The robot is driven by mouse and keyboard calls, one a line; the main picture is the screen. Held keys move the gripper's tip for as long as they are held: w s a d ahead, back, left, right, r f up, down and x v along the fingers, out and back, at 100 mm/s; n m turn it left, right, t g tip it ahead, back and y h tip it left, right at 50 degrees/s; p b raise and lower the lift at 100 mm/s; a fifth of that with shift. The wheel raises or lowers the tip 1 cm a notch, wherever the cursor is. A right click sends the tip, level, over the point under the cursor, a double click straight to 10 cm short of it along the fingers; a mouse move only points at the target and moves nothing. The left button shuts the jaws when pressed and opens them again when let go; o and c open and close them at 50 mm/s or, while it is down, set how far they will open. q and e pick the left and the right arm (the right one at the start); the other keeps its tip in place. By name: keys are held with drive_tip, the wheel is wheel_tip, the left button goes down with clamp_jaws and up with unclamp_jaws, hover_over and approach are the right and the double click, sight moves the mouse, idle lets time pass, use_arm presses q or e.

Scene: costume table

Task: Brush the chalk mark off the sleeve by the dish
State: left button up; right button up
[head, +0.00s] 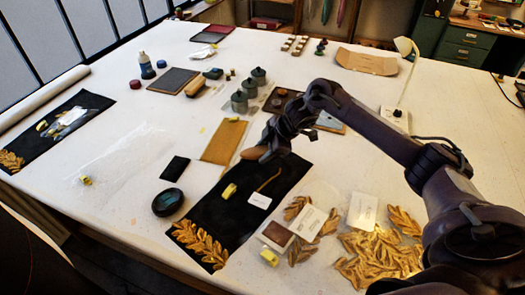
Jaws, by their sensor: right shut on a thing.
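A black sleeve (214,215) with gold leaf trim at its near end lies flat in the middle front of the table. A dark round dish (167,202) stands just left of it. A thin tan bent line (269,181) shows on the sleeve's upper right part; I cannot tell if it is the chalk mark. A yellow block (229,190) and a white tag (259,200) also lie on the sleeve. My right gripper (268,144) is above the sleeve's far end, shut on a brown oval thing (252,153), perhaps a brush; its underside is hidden. My left gripper is not in view.
Another black sleeve (85,106) with gold trim lies at the far left. Gold leaves (378,258) and white cards crowd the right front. Grey pots (239,103) stand behind.

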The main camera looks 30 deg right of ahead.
wheel_tip(320, 180, up, 2)
drive_tip(key=shift+r+p, duration=0.1)
drive_tip(key=shift+p, duration=0.55)
drive_tip(key=shift+r+p, duration=0.35)
drive_tip(key=shift+r, duration=0.05)
drive_tip(key=shift+r+p, duration=0.65)
drive_tip(key=shift+r, duration=0.15)
drive_tip(key=shift+a+f, duration=0.1)
